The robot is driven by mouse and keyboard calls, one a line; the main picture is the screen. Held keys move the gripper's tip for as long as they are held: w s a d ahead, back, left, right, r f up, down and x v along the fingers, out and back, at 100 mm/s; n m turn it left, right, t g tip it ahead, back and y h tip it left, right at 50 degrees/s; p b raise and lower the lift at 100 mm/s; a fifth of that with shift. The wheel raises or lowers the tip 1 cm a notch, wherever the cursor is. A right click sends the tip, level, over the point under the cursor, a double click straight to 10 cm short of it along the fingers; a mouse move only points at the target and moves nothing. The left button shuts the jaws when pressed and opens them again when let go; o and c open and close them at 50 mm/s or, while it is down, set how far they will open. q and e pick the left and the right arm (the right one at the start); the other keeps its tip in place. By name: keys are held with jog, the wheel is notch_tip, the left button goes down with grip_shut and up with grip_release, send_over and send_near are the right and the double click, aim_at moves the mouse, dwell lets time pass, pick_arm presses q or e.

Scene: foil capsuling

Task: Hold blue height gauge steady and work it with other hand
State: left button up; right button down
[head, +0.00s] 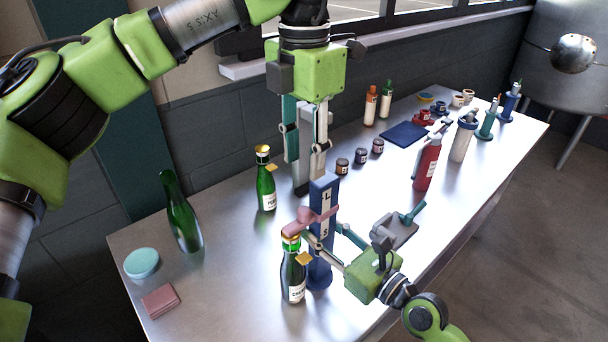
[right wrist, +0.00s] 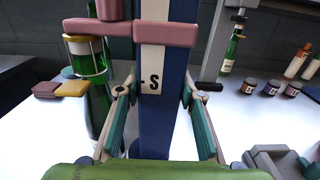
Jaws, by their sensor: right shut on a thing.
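The blue height gauge (head: 323,202) stands upright near the front of the metal table, with a white lettered scale strip. Its pink slider arm (head: 300,220) reaches left over the gold-topped neck of a green bottle (head: 294,280); I cannot tell whether they touch. The column (right wrist: 165,110) fills the middle of the right wrist view, with the pink slider (right wrist: 150,32) above the fingers. My right gripper (head: 324,238) is shut on the column below the slider.
Another gold-topped green bottle (head: 265,185) stands behind, and a bare green bottle (head: 182,215) at left. A teal round item (head: 141,263) and pink pads (head: 160,300) lie front left. A red bottle (head: 427,165), small jars (head: 361,155) and a blue mat (head: 404,134) are to the right.

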pick_arm(q)
jog(key=shift+r, duration=0.45)
pick_arm(e)
jog(key=c, duration=1.3)
grip_release()
